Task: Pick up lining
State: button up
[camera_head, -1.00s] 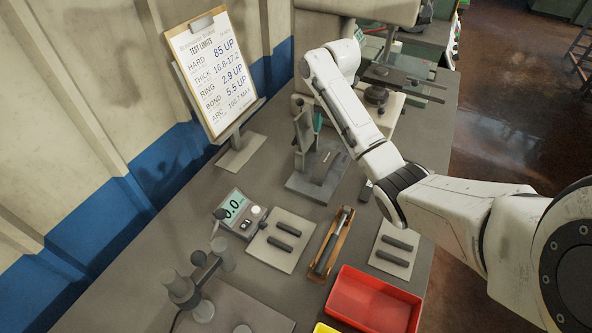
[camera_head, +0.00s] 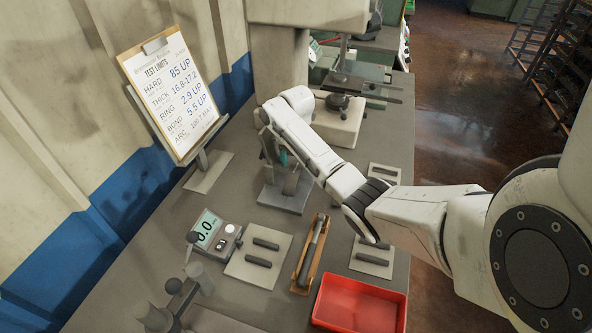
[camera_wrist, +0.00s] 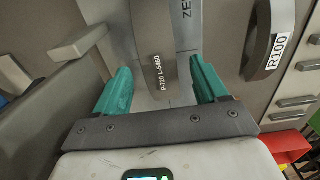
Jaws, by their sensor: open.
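My gripper (camera_wrist: 162,88) is open, with teal fingers spread wide in the wrist view. A dark grey curved lining (camera_wrist: 153,45) marked "A-720 L-5460" lies between and beyond the fingers, with a gap on each side. In the head view my gripper (camera_head: 284,158) is low over a grey metal stand (camera_head: 283,200), mostly hidden behind my arm. The lining at the stand is not clear there. Other dark linings lie in pairs on a pale plate (camera_head: 238,268) and on a second pale plate (camera_head: 357,268).
A dark block labelled R100 (camera_wrist: 262,65) is close right of the fingers, and a grey bar (camera_wrist: 78,42) is to the left. A red bin (camera_head: 360,305), a wooden tray with a tool (camera_head: 310,255), a gauge (camera_head: 207,229) and a clipboard stand (camera_head: 208,172) are on the bench.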

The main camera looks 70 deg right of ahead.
jog(key=shift+f, duration=0.5)
jog(key=c, duration=1.3)
jog(key=shift+o, duration=0.2)
jog(key=shift+r, duration=0.2)
